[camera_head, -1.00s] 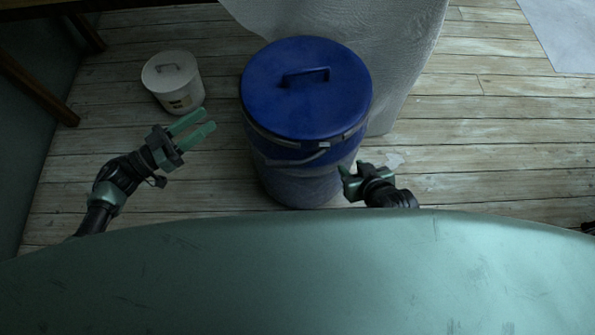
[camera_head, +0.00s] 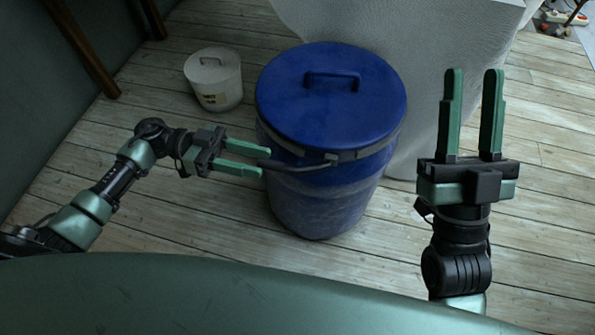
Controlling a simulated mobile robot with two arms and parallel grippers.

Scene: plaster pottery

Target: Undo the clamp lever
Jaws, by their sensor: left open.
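A blue drum (camera_head: 325,200) with a blue lid (camera_head: 300,92) stands upright on the floor. A metal clamp ring (camera_head: 365,152) runs around the lid's edge. The dark clamp lever (camera_head: 300,167) runs across the drum's front, from a bright catch leftward to my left gripper. My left gripper (camera_head: 266,163) is open at the drum's front left, with the lever's left end at or between its fingertips. I cannot tell whether they touch it. My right gripper (camera_head: 472,76) is open and empty, right of the drum, fingers pointing up in the picture.
A small white lidded bucket (camera_head: 215,80) stands behind and left of the drum. A pale cloth-covered block (camera_head: 420,60) stands close behind the drum. Bare plank floor (camera_head: 555,160) lies to the right. Dark wooden legs (camera_head: 80,45) stand at the back left.

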